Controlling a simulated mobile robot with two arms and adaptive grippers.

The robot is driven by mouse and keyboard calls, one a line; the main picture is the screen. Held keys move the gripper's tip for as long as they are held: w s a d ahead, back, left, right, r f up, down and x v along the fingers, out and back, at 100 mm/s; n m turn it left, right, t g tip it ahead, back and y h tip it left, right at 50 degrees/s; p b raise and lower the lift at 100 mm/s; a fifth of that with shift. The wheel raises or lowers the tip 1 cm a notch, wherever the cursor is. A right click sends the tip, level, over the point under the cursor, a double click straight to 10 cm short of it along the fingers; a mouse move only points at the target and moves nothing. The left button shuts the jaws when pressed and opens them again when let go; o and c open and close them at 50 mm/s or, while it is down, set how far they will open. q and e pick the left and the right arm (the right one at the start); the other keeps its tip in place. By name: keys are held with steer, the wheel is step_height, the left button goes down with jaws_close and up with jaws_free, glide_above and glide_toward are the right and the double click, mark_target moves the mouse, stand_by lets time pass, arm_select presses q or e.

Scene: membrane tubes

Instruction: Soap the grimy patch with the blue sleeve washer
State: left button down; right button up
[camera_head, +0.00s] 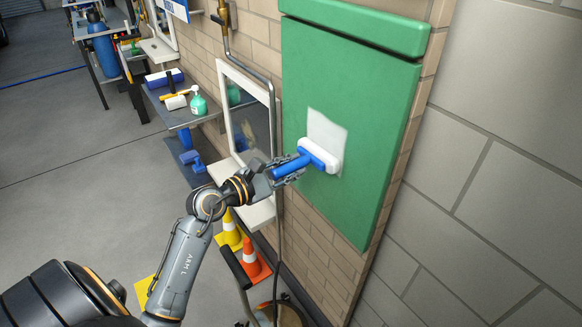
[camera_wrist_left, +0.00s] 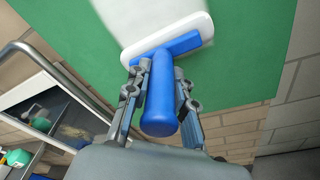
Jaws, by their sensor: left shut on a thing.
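The blue sleeve washer (camera_head: 316,157) has a blue handle and a white sleeve. My left gripper (camera_head: 288,170) is shut on its handle. In the left wrist view the handle (camera_wrist_left: 160,95) sits between the fingers of the gripper (camera_wrist_left: 158,92), and the white sleeve (camera_wrist_left: 190,31) lies at or against the green panel. A whitish patch (camera_head: 326,127) on the green panel (camera_head: 350,80) spreads just above the sleeve, which covers its lower part. I cannot tell whether this white is soap or grime. My right gripper is not in view.
A white-framed mirror (camera_head: 249,84) with a shelf is left of the panel. A steel table (camera_head: 176,118) bears a green spray bottle (camera_head: 198,101), a blue roll and a yellow-handled tool. Orange (camera_head: 250,258) and yellow (camera_head: 231,232) cones stand on the floor below.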

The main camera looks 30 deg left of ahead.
arm_select(q)
steer(key=shift+r+p, duration=0.4)
steer(key=shift+r, duration=0.4)
steer(key=shift+r, duration=0.1)
steer(key=shift+r+p, duration=1.2)
steer(key=shift+r, duration=0.15)
steer(key=shift+r, duration=0.1)
steer(key=shift+r+p, duration=1.25)
steer(key=shift+r, duration=0.1)
steer(key=shift+r, duration=0.1)
steer(key=shift+r+p, duration=1.3)
steer(key=shift+r, duration=0.1)
steer(key=shift+f, duration=0.2)
